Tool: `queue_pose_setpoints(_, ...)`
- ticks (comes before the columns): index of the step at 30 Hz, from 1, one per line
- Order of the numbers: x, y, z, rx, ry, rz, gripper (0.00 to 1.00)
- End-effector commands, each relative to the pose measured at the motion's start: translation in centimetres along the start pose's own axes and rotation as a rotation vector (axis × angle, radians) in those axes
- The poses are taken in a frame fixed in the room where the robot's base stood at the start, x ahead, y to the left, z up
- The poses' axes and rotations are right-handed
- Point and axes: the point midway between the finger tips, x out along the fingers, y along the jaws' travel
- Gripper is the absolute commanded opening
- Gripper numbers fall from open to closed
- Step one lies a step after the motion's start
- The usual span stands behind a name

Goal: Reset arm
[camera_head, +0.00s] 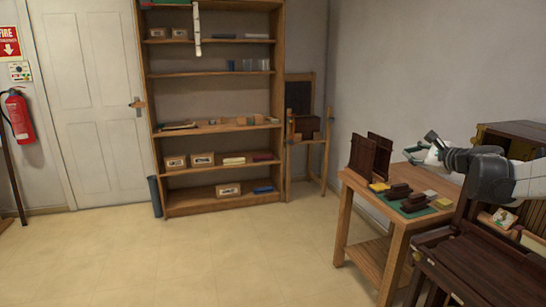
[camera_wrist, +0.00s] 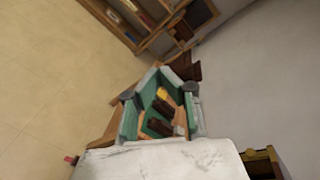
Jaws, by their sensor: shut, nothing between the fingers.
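My arm reaches in from the right in the camera_head view. My gripper (camera_head: 420,153) is at its end, above the wooden workbench (camera_head: 362,183) and clear of the things on it. In the wrist view my gripper (camera_wrist: 160,70) points out over the bench, with its fingers shut and nothing held between them. Dark blocks on a green mat (camera_head: 397,204) show below the gripper, and they also show between the finger linkages in the wrist view.
Two dark upright panels (camera_head: 370,157) stand at the bench's back left. A dark wooden piece of furniture (camera_head: 470,268) is at the front right. A tall bookshelf (camera_head: 215,133) and a red extinguisher (camera_head: 19,116) are by the far wall. The floor at left is clear.

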Motion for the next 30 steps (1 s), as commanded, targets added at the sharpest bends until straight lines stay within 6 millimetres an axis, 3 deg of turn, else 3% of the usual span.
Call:
queue_pose_setpoints(1, -0.5, 1.3, 2.2, -0.057, 0.002, 0.035, 0.0)
queue_pose_setpoints(6, -2.8, 5.7, 7.7, -0.274, 0.014, 0.154, 0.0)
queue_pose_setpoints(15, -8.6, 14.2, 15.0, -0.664, 0.008, 0.356, 0.0)
queue_pose_setpoints(22, -14.2, 20.9, 18.3, -0.968, -0.015, 0.504, 0.0)
queue_pose_setpoints(30, -21.3, 28.4, 19.6, -1.331, -0.056, 0.668, 0.0)
